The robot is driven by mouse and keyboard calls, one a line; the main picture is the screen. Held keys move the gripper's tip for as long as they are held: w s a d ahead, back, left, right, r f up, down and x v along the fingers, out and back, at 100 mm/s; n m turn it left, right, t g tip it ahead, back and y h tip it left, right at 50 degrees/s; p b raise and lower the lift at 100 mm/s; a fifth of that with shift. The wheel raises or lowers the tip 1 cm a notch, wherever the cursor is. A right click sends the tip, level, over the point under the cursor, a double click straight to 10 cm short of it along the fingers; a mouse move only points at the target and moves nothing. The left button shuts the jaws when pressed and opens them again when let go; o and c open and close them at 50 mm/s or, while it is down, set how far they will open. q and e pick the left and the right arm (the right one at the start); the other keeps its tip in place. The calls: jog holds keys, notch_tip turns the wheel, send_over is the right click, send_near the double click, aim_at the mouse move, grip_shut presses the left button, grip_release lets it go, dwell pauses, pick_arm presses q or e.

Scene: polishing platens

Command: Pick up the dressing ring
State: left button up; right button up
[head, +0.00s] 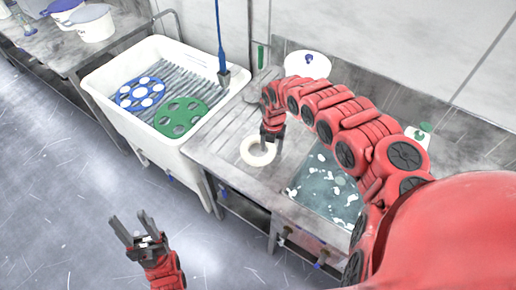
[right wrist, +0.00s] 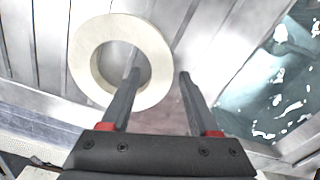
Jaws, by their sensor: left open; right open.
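The dressing ring (head: 246,153), a cream-white flat ring, lies on the grey metal drainboard left of the sink. It also shows in the right wrist view (right wrist: 82,58). My right gripper (head: 273,137) is open at the ring's right side. In the right wrist view, my right gripper (right wrist: 160,75) has its left finger over the ring's hole and its right finger outside, with the band's right side between them. I cannot tell whether the fingers touch the ring. My left gripper (head: 131,216) is open and empty above the floor, away from the ring.
The water-filled sink (head: 325,190) is right of the ring. A white tub (head: 130,112) at left holds a blue holed disc (head: 140,93) and a green one (head: 181,117). A white bucket (head: 307,66) stands behind my right arm.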

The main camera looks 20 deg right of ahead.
jog(key=shift+d+f, duration=0.1)
jog(key=shift+f, duration=0.35)
grip_shut()
dwell(1.1)
